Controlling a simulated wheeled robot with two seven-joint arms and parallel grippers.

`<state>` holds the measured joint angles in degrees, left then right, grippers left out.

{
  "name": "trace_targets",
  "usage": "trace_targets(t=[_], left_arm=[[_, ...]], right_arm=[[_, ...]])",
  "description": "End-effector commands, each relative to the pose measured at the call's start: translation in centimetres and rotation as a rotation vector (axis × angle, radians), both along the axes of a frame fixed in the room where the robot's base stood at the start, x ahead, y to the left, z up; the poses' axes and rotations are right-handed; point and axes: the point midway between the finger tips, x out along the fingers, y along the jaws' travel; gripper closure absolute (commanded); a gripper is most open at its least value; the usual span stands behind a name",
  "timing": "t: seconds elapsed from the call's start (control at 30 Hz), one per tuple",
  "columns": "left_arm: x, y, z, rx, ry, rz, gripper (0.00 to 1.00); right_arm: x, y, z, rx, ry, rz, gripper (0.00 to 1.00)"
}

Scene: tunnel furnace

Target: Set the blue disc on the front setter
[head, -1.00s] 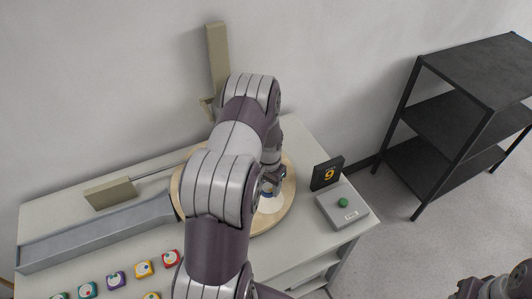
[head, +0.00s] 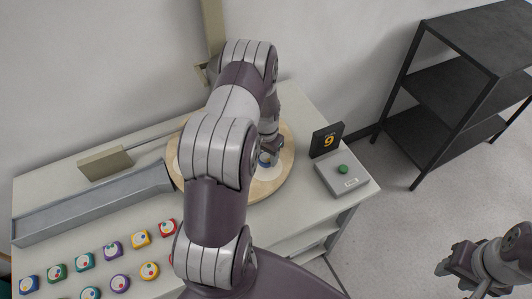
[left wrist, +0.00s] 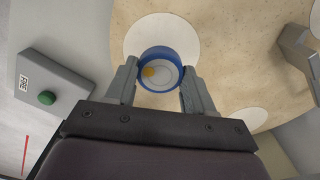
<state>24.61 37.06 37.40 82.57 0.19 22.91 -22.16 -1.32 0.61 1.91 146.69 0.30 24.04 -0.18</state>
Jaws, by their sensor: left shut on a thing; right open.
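A blue disc (left wrist: 148,52) with a pale face and a yellow spot is between the fingers of my left gripper (left wrist: 160,92). In the left wrist view it overlaps the near part of a white round setter (left wrist: 175,28) on the tan turntable (left wrist: 216,60); I cannot tell whether it touches. In the head view the left gripper (head: 270,158) is over the turntable (head: 286,172), and my arm hides much of the turntable. The blue disc shows only as a small patch there (head: 265,162). My right gripper (head: 449,262) is open and empty, off the table at the lower right.
A grey box (head: 351,185) with a green button and a black display (head: 327,141) reading 9 stand right of the turntable. A grey chute (head: 90,212) runs left. Several coloured pieces (head: 112,250) lie at the front left. A black shelf (head: 450,110) stands right.

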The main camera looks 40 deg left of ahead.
Motion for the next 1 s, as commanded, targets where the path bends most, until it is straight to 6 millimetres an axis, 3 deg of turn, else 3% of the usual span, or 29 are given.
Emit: trace_targets(t=[0.33, 0.77, 1.0], left_arm=[[-0.2, -0.1, 0.0, 0.000, 0.000, 0.000, 0.79], [0.0, 0.0, -2.7, 0.000, 0.000, 0.000, 0.79], [0.0, 0.0, -2.8, 0.000, -0.001, 0.000, 0.79]], right_arm=[[0.0, 0.0, 0.1, 0.000, 0.000, 0.000, 0.57], [0.0, 0.0, -2.1, 0.000, 0.000, 0.000, 0.57], [0.0, 0.0, -2.1, 0.000, 0.000, 0.000, 0.57]])
